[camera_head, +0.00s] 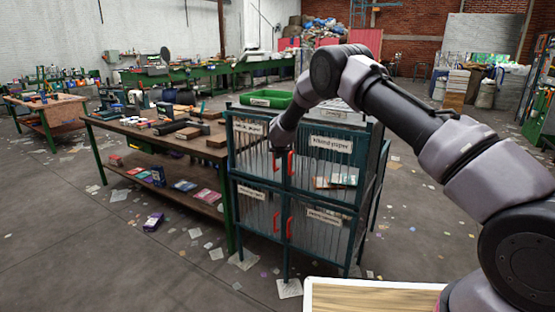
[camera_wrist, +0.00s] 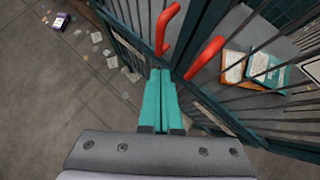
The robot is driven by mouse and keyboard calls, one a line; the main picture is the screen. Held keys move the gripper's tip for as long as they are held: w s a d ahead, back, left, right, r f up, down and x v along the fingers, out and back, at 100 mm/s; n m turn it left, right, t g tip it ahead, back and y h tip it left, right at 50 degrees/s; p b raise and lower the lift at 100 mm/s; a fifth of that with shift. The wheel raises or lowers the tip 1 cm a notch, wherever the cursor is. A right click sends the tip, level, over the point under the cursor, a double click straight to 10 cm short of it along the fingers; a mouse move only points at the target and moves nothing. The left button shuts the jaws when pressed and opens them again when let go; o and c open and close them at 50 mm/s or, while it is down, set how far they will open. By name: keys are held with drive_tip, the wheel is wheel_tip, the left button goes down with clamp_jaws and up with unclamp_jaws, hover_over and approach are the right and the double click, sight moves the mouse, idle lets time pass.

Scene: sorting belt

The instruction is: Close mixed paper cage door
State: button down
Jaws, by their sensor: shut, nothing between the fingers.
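The mixed paper cage door (camera_head: 324,166) is the upper right barred door of a teal cage, with a "Mixed paper" label and a red handle (camera_head: 291,164) at its left edge. It looks shut or nearly shut; I cannot tell if it is flush. Books and papers (camera_head: 335,181) show behind its bars, also in the wrist view (camera_wrist: 255,67). My gripper (camera_head: 277,153) is in front of the cage near this handle. In the wrist view its teal fingers (camera_wrist: 161,75) are together and empty, just left of the right red handle (camera_wrist: 205,58). Contact cannot be told.
The upper left cage door (camera_head: 250,149) and two lower doors adjoin. A workbench (camera_head: 170,138) with tools stands left of the cage. Scraps litter the floor; a wooden-topped surface (camera_head: 375,297) is in front.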

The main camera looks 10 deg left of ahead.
drive_tip(key=s+a+r, duration=0.2)
drive_tip(key=s+r, duration=0.3)
drive_tip(key=r, duration=0.1)
drive_tip(key=d+r+n+y, duration=0.1)
drive_tip(key=d+r+n, duration=0.15)
drive_tip(key=r, duration=0.45)
drive_tip(key=s+d+r+n+t+y, duration=0.1)
drive_tip(key=d+r+n, duration=0.15)
drive_tip(key=r, duration=0.45)
drive_tip(key=d+r+n+y, duration=0.1)
drive_tip(key=d+r+n, duration=0.1)
drive_tip(key=d+r, duration=0.35)
drive_tip(key=s+d+r+n+y, duration=0.1)
drive_tip(key=s+d+r+n, duration=0.3)
drive_tip(key=s+r, duration=0.25)
drive_tip(key=s+d+r+n, duration=0.4)
drive_tip(key=s+d+r, duration=0.1)
drive_tip(key=r, duration=0.3)
drive_tip(key=s+d+f+n+g+h, duration=0.1)
drive_tip(key=s+d+n, duration=0.3)
drive_tip(key=s, duration=0.7)
drive_tip(key=s+d+f+n+h, duration=0.1)
drive_tip(key=s+d+n, duration=0.4)
drive_tip(key=s+d, duration=0.4)
drive_tip(key=s+d+n+g+h, duration=0.1)
drive_tip(key=s+d+n, duration=0.4)
drive_tip(key=s, duration=0.9)
drive_tip(key=shift+s+d+f+g+h, duration=0.3)
drive_tip(key=shift+s+d+f+h, duration=0.15)
drive_tip(key=shift+d, duration=0.7)
